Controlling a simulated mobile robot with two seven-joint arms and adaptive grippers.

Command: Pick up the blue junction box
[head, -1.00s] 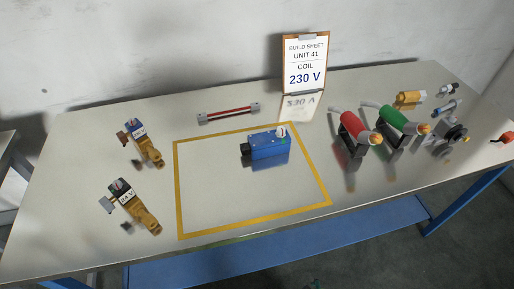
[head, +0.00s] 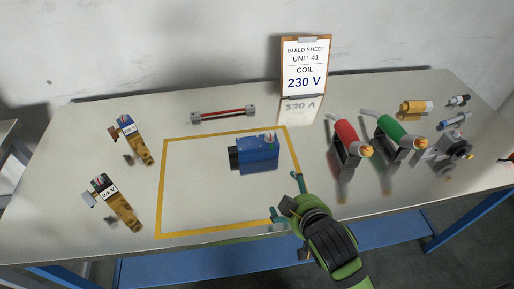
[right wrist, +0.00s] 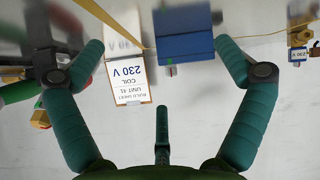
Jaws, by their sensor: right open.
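The blue junction box (head: 258,151) lies inside the yellow outline on the table, with a dark block at its left end. My right gripper (head: 286,196) is open and empty, just in front and to the right of the box, over the outline's front right corner. In the right wrist view the blue box (right wrist: 184,38) is at the top, near the right finger, with part cut off by the frame edge. My right gripper's fingers (right wrist: 160,48) are spread wide there and apart from the box. My left gripper is not in view.
A build sheet reading 230 V (head: 304,68) stands behind the outline. A red cylinder (head: 346,136) and a green cylinder (head: 393,130) rest on stands to the right. Two brown-bodied parts (head: 137,143) lie left. A red bar (head: 222,114) lies behind. The outlined area (head: 162,190) is clear around the box.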

